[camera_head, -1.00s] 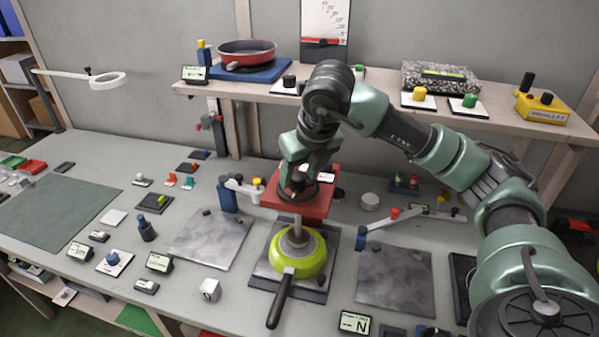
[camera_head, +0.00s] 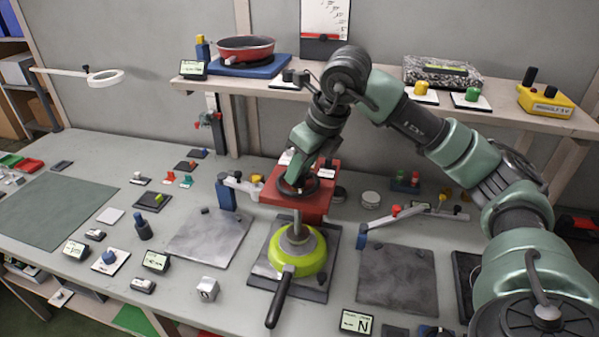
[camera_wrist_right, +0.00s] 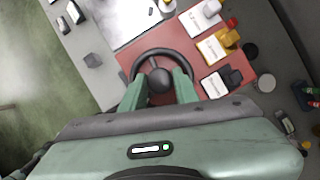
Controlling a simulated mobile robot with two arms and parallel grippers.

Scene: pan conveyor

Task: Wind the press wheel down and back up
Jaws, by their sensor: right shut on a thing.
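The press wheel (camera_wrist_right: 151,53) is a dark round handwheel on top of the red press head (camera_head: 309,207). My right gripper (camera_wrist_right: 160,84) reaches down over the wheel, its two fingers on either side of the dark hub or knob, shut on it. In the head view my right gripper (camera_head: 297,180) covers much of the wheel. Below the press, a lime-green pan (camera_head: 311,259) with a black handle (camera_head: 281,298) sits on a dark plate, under the press's grey ram (camera_head: 297,224). My left gripper is not in view.
A shelf (camera_head: 385,98) behind the press carries a red pan (camera_head: 246,48), button boxes and a yellow box (camera_head: 545,102). Grey plates (camera_head: 209,236) and (camera_head: 397,285) flank the press. A display marked N (camera_head: 356,322) stands at the front.

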